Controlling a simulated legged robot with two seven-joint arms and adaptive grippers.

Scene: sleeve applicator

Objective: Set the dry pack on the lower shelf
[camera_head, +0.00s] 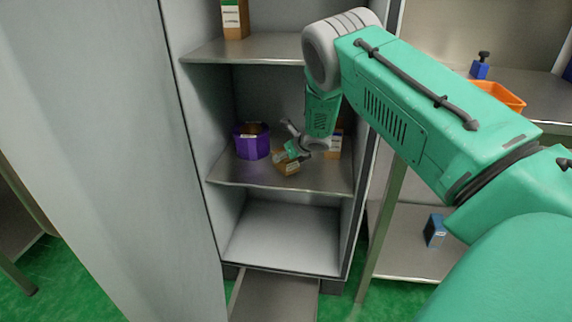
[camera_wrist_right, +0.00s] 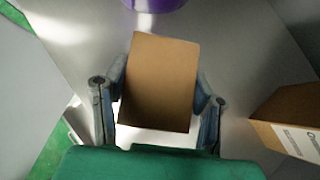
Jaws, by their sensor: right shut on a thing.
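A small brown carton with a pale label (camera_head: 288,167), which looks like the dry pack, is at the middle level of an open grey cabinet. My right gripper (camera_head: 291,154) reaches in from the right and is shut on this carton. In the right wrist view the carton (camera_wrist_right: 160,82) sits between the two fingers, its plain brown face towards the camera. The metal shelf (camera_head: 240,177) is under it; I cannot tell whether the carton touches it. The upper shelf (camera_head: 270,48) is above. My left gripper is not in view.
A purple container (camera_head: 252,143) stands left of the carton; another labelled box (camera_head: 335,145) stands close on the right, also in the wrist view (camera_wrist_right: 290,125). A box (camera_head: 235,18) is on the upper shelf. The cabinet's bottom compartment (camera_head: 283,242) is empty.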

